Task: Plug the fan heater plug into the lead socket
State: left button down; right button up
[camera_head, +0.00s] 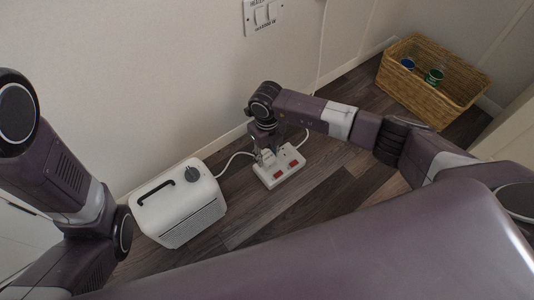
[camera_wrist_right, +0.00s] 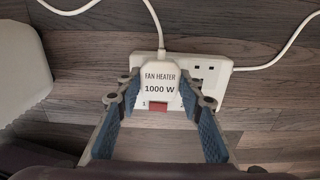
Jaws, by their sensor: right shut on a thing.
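The white fan heater plug (camera_wrist_right: 159,76), labelled "FAN HEATER 1000 W", is between the fingers of my right gripper (camera_wrist_right: 160,86). The gripper is shut on it, with its cable leading away at the top. The white lead socket (camera_wrist_right: 222,64) lies on the floor right under the plug, which covers its left outlet; the right outlet shows slots. I cannot tell whether the plug's pins are in. In the head view, my right gripper (camera_head: 264,152) points down over the left end of the lead socket (camera_head: 284,167). My left gripper is out of view.
The white fan heater (camera_head: 180,205) stands left of the lead socket, close to the wall. A wicker basket (camera_head: 425,95) with a blue and a green item stands at the back right. Dark wood floor (camera_head: 325,195) is clear in front.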

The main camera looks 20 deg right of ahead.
dwell(0.3)
jog(key=shift+f, duration=0.3)
jog(key=shift+f+b, duration=0.4)
jog(key=shift+b, duration=0.1)
jog(key=shift+f+b, duration=0.35)
jog(key=shift+f, duration=0.15)
jog(key=shift+d+f, duration=0.1)
jog(key=shift+f, duration=0.1)
jog(key=o, duration=1.2)
jog(key=shift+f, duration=0.15)
